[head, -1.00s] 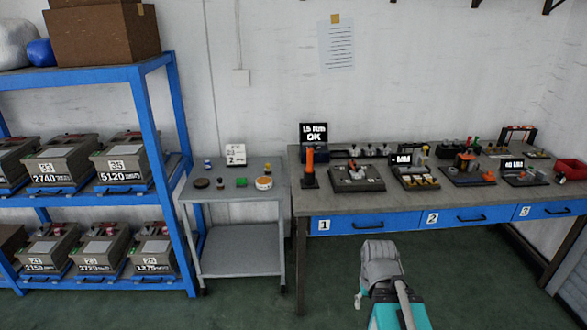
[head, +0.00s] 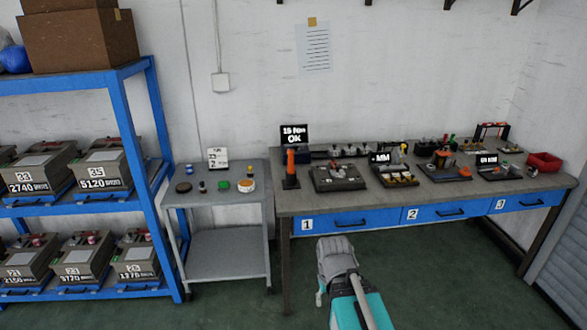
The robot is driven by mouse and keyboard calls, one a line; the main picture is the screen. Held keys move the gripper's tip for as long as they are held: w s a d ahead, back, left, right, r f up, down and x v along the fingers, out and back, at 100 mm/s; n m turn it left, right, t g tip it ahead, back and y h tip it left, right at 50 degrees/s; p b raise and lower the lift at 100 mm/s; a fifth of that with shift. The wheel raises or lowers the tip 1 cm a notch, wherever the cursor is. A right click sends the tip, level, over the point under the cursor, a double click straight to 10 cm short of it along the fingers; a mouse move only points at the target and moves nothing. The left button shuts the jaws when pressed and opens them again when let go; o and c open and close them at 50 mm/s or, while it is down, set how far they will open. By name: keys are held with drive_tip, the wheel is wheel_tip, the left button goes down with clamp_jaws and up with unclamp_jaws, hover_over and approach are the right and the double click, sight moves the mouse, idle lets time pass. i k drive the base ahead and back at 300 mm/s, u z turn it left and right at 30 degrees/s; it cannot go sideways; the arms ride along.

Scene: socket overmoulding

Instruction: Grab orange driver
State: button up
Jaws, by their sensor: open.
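The orange driver (head: 291,159) stands upright in a black stand (head: 291,182) at the left end of the workbench (head: 297,200). Its orange handle points up. A display behind it reads 15 Nm OK (head: 294,135). My folded grey and teal arm shows at the bottom centre, in front of the bench and well apart from the driver. My gripper cannot be made out; the arm seems to hide it.
A grey cart (head: 228,196) with small parts stands left of the bench, beside a blue shelf (head: 150,110) of heavy boxes. Fixtures (head: 338,178) and a red bin (head: 544,162) occupy the bench top. Green floor before the bench is open.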

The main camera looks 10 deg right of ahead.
sight(291, 152)
drive_tip(key=u, duration=0.1)
drive_tip(key=i, duration=1)
drive_tip(key=z, duration=0.05)
